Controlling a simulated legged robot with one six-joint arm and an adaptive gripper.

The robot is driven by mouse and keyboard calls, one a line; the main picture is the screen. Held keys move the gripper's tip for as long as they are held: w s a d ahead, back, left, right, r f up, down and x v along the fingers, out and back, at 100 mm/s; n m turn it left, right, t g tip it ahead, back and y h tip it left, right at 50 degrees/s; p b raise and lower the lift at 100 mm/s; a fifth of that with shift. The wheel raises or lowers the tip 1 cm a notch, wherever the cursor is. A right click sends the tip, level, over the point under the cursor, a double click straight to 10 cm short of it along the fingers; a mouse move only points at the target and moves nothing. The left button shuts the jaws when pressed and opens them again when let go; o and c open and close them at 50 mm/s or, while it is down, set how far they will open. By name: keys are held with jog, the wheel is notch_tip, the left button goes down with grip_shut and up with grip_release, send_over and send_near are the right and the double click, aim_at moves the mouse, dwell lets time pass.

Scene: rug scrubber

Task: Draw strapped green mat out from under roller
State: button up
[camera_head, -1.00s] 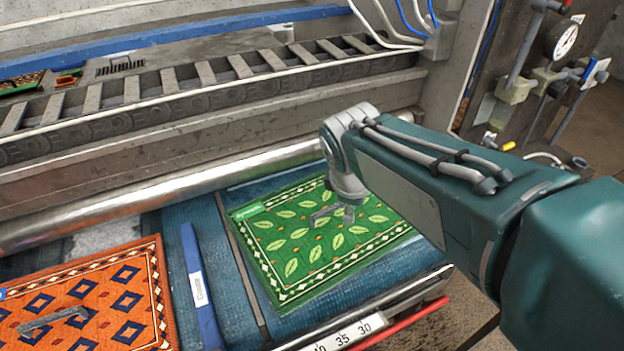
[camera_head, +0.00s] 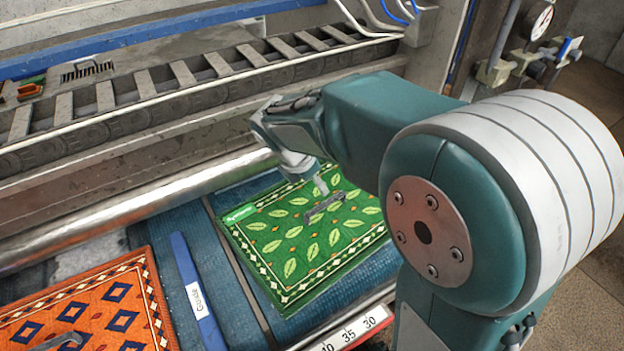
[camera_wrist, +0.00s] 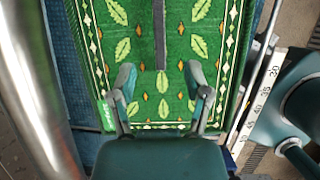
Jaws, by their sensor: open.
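The green mat (camera_head: 300,255) with leaf patterns lies flat on the blue bed, its far edge close to the shiny metal roller (camera_head: 130,212). Its grey strap (camera_head: 325,206) stands out on top. My gripper (camera_head: 320,182) is above the mat near the strap, partly hidden by my arm in the head view. In the wrist view my gripper (camera_wrist: 160,82) is open and empty, with its fingers spread over the mat (camera_wrist: 120,50). The strap (camera_wrist: 159,35) lies ahead, between the lines of the two fingers. The roller (camera_wrist: 32,85) is at left there.
An orange mat (camera_head: 85,305) with its own grey strap lies at left. A blue labelled bar (camera_head: 195,285) lies between the mats. A numbered scale (camera_head: 350,332) runs along the front edge. Gauges and valves (camera_head: 530,40) are at the back right.

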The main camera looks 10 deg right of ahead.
aim_at(325, 203)
jog(key=x, duration=1)
jog(key=shift+w+a+f, duration=0.1)
jog(key=shift+w+f, duration=0.05)
jog(key=shift+f, duration=0.2)
jog(key=shift+a, duration=0.1)
grip_shut()
